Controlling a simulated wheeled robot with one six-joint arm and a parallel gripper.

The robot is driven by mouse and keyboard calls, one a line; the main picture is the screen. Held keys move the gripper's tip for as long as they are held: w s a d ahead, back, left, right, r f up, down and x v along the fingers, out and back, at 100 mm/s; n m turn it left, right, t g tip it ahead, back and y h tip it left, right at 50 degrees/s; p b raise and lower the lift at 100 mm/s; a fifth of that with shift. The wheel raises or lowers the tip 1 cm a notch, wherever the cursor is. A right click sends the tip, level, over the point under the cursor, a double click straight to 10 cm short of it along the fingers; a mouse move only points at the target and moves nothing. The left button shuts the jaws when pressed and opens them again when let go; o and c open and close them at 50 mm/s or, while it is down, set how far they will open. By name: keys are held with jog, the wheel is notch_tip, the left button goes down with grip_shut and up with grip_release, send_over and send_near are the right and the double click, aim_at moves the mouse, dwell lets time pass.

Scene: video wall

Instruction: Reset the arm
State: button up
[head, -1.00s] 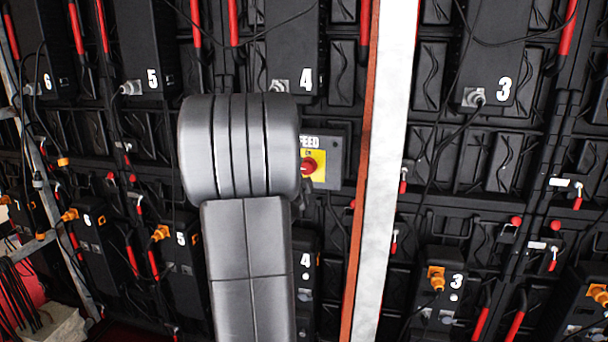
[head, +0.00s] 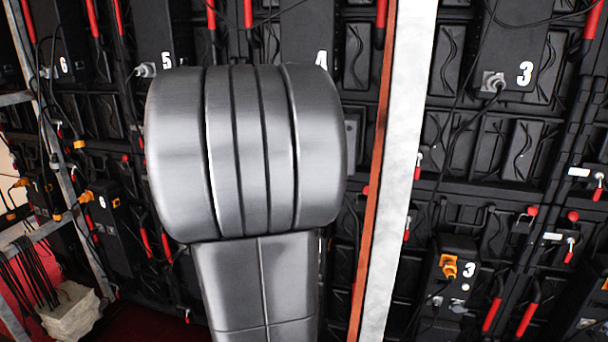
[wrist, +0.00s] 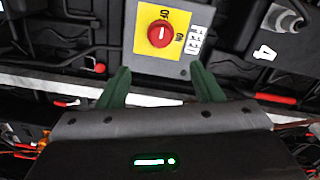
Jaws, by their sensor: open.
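My gripper (wrist: 163,88) shows in the wrist view with its two green fingers apart and nothing between them. Beyond the fingertips is a grey switch box (wrist: 165,35) with a yellow plate, a red rotary knob (wrist: 160,33), "ON" and "OFF" marks and a "FEED" label. The fingers are apart from the knob. In the head view my own arm covers the gripper and nearly all of the switch box; only a grey edge of the box (head: 353,135) shows.
The back of the video wall (head: 470,150) fills the view, with black numbered units, cables and red handles. A white and orange upright post (head: 397,170) stands right of my arm. A metal frame (head: 50,150) and a pale block (head: 70,312) are at the left.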

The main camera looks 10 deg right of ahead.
jog(key=shift+w, duration=0.1)
jog(key=p+x, duration=0.1)
jog(key=x, duration=1.2)
jog(key=shift+w+d+p, duration=0.15)
jog(key=shift+w+p, duration=0.15)
jog(key=shift+p, duration=0.05)
jog(key=shift+s, duration=0.1)
jog(key=b+v, duration=0.2)
jog(key=v, duration=1.1)
jog(key=w+d+m+p, duration=0.2)
jog(key=w+m+p, duration=0.1)
jog(key=w+m, duration=0.3)
jog(key=w+d+m+p, duration=0.3)
jog(key=w+m, duration=0.3)
jog(key=m, duration=0.5)
jog(key=shift+r, duration=0.15)
dwell(0.4)
jog(key=shift+w, duration=0.1)
dwell(0.4)
